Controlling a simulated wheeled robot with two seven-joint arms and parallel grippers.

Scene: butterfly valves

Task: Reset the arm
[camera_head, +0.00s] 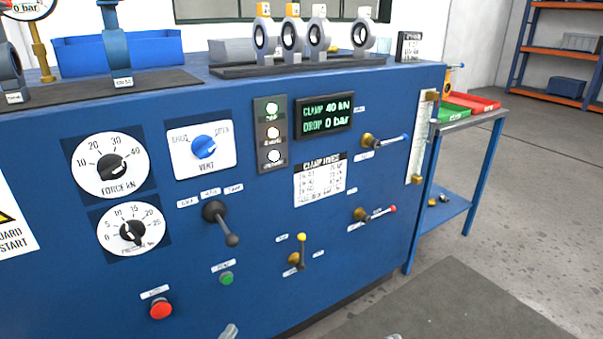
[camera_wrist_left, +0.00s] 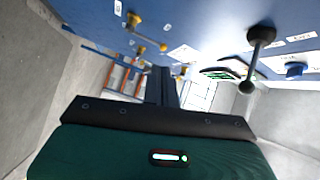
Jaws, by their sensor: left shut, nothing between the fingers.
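Only the pale tip of my left gripper (camera_head: 228,332) shows at the bottom edge of the head view, in front of the lower blue panel. In the left wrist view my left gripper (camera_wrist_left: 163,84) has its dark fingers together, with nothing between them. It is apart from the panel's controls. A small pale tip at the bottom edge of the head view, right of centre, may be my right gripper (camera_head: 393,337); its fingers cannot be made out. The arms themselves are outside the head view.
The blue bench panel (camera_head: 370,240) carries a black lever (camera_head: 221,223), a red button (camera_head: 161,309), a green button (camera_head: 226,279) and a yellow-knobbed valve handle (camera_head: 300,252). Valve discs (camera_head: 291,37) stand on top. A side table (camera_head: 450,123) holds trays. Floor at right is open.

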